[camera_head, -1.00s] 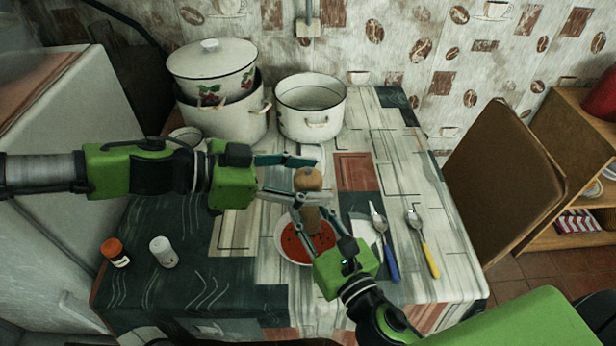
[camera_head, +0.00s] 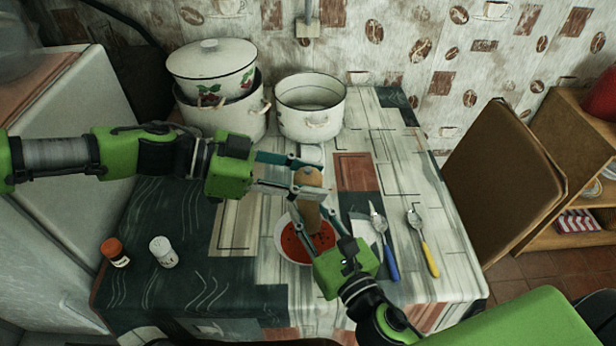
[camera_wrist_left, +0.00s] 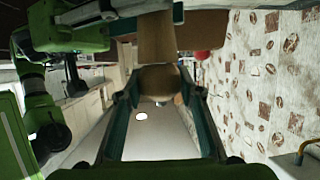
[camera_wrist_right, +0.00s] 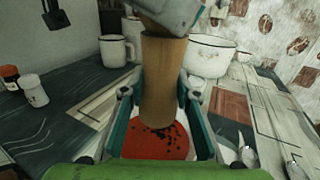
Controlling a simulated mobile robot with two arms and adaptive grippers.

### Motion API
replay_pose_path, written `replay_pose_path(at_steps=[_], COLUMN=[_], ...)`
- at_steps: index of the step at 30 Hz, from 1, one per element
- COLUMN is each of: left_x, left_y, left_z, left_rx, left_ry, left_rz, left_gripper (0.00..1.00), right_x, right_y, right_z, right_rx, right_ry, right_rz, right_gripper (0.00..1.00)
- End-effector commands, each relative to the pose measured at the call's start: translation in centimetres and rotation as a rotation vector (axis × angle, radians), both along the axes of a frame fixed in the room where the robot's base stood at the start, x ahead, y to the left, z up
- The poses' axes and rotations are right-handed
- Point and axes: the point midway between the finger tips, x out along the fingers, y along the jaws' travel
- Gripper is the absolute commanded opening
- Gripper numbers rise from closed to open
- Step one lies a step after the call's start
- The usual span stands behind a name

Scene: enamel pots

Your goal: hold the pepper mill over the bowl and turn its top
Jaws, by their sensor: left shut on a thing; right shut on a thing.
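The wooden pepper mill (camera_head: 309,213) is held upright or nearly so over a white bowl (camera_head: 278,246) of red soup with dark specks on it. My left gripper (camera_head: 308,176) is shut on the mill's rounded top, coming in from the left. The top shows between its fingers in the left wrist view (camera_wrist_left: 158,82). My right gripper (camera_head: 309,212) is shut on the mill's body from the front. In the right wrist view the body (camera_wrist_right: 164,85) stands between the fingers, above the red soup (camera_wrist_right: 150,145); the left gripper hides the mill's top there.
A white pot (camera_head: 311,118) and a lidded pot on another pot (camera_head: 220,122) stand behind. An orange-capped jar (camera_head: 116,254) and a white shaker (camera_head: 163,252) stand left. A chair (camera_head: 502,185) is beyond.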

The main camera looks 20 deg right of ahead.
Motion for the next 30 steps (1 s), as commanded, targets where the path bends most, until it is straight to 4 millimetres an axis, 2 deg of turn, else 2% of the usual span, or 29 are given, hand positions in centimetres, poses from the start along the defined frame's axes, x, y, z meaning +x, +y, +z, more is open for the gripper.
replay_pose_path(at_steps=[15,30], left_x=[0.15,0.26], left_y=[-0.21,-0.26], left_z=[0.03,0.03], left_rx=[-0.006,-0.008], left_ry=[-0.006,-0.012], left_rz=[-0.417,-0.659], left_gripper=[0.13,0.13], right_x=[-0.06,-0.08], right_y=[0.17,0.22], right_z=[0.05,0.04], right_rx=[0.001,0.000], right_ry=[-0.001,-0.001], right_rz=[0.005,0.006], right_gripper=[0.03,0.03])
